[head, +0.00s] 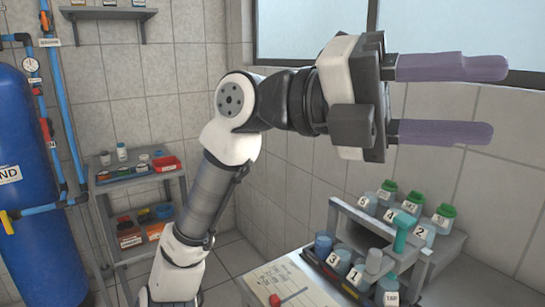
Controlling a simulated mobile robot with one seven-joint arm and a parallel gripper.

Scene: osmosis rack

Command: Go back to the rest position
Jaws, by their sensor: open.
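My gripper (447,99) is raised in the upper right of the head view, in front of the wall and the window's lower edge. Its two purple fingers are spread wide apart and point to the right. Nothing is between them. My arm rises from the bottom left of centre and bends at the elbow. The gripper is above the rack (345,207) of numbered bottles and appears clear of it.
Several labelled bottles with green caps, such as this one (443,213), stand around the rack. A bench (270,262) holds a sheet and a red item (275,300). A shelf unit (108,190) and a blue tank (25,180) stand at left.

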